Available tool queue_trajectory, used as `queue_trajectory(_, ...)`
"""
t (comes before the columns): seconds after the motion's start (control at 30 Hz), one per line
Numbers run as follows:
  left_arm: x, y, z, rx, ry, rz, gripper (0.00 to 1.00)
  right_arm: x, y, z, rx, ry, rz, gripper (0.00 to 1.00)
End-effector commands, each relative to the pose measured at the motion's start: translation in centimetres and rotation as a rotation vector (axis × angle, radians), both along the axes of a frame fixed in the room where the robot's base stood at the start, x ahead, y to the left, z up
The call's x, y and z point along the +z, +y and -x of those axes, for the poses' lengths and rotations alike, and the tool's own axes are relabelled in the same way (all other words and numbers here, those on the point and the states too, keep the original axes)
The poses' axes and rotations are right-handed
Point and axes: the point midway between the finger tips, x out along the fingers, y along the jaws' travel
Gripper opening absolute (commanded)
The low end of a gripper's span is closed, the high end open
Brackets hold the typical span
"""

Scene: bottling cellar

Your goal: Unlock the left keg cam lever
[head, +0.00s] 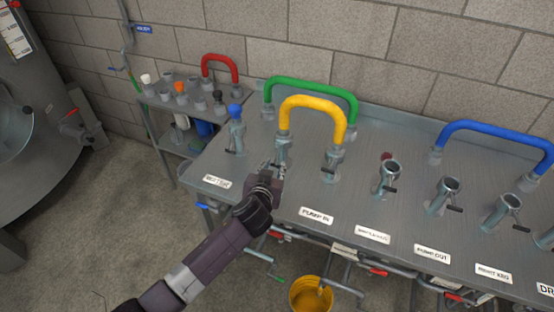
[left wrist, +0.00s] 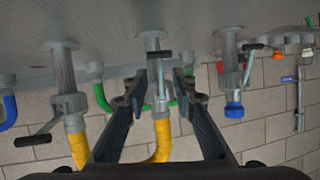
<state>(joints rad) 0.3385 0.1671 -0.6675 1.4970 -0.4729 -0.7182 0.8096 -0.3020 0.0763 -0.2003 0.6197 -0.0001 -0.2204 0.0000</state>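My left gripper (head: 276,170) is at the second port from the left in the head view, low in front of its coupling (head: 283,140). One end of the yellow hose (head: 312,101) sits on this coupling. The port's label is hidden behind my arm, so I cannot read its name. In the left wrist view, inverted, my left gripper (left wrist: 158,88) is open, with one finger on each side of the coupling. The black-handled cam lever (left wrist: 160,54) shows between and just beyond the fingertips; contact is not clear. My right gripper is not in view.
A blue-capped port (head: 236,130) stands left, and the yellow hose's other port (head: 333,160) right, above the PUMP IN label (head: 316,216). A green hose (head: 312,84) arches behind. Open ports stand farther right. A yellow bucket (head: 309,296) is on the floor.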

Motion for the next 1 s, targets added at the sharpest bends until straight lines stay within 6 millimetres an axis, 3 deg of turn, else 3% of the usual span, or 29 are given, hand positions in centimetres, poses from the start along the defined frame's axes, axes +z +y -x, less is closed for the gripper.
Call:
queue_trajectory(0.2, -1.1, -0.3, -2.9, 0.001, 0.001, -0.001, 0.24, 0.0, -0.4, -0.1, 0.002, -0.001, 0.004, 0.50)
queue_trajectory(0.43, -2.1, -0.5, -5.0, 0.000, 0.001, 0.000, 0.24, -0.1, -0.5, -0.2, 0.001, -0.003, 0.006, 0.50)
queue_trajectory(0.87, -2.4, -0.6, -5.6, -0.001, 0.001, 0.000, 0.24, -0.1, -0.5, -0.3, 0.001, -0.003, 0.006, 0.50)
queue_trajectory(1.0, -2.4, -0.6, -5.6, 0.000, 0.001, 0.001, 0.11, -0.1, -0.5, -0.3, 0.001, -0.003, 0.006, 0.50)
